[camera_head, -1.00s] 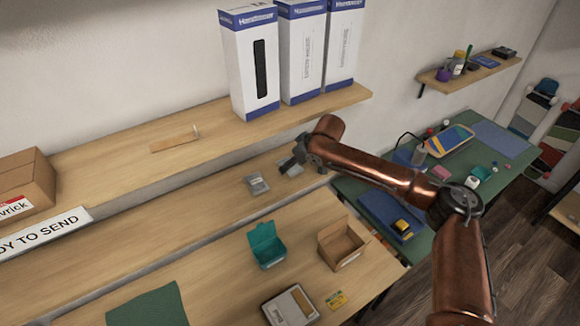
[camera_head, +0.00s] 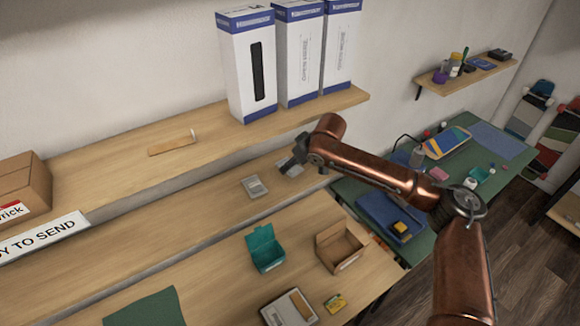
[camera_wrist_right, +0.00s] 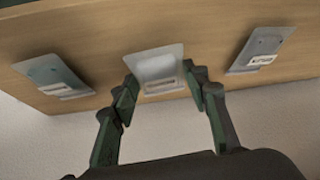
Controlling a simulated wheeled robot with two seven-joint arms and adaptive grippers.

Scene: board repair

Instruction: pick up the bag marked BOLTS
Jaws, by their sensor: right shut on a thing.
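Three small clear-grey bags with white labels show in the right wrist view: a left bag (camera_wrist_right: 55,77), a middle bag (camera_wrist_right: 155,70) and a right bag (camera_wrist_right: 262,50). The label print is too small to read, so I cannot tell which is marked BOLTS. My right gripper (camera_wrist_right: 160,82) is shut on the middle bag, with a finger at each side. In the head view my right gripper (camera_head: 287,166) is over the lower shelf, at a bag (camera_head: 291,170) partly hidden by it. Another bag (camera_head: 255,187) lies to its left. My left gripper is out of view.
Three tall white boxes (camera_head: 249,75) stand on the upper shelf (camera_head: 190,140). A teal box (camera_head: 265,248), a cardboard box (camera_head: 340,245) and a grey-white case (camera_head: 289,308) are on the bench in front. A green work table (camera_head: 440,200) stands at the right.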

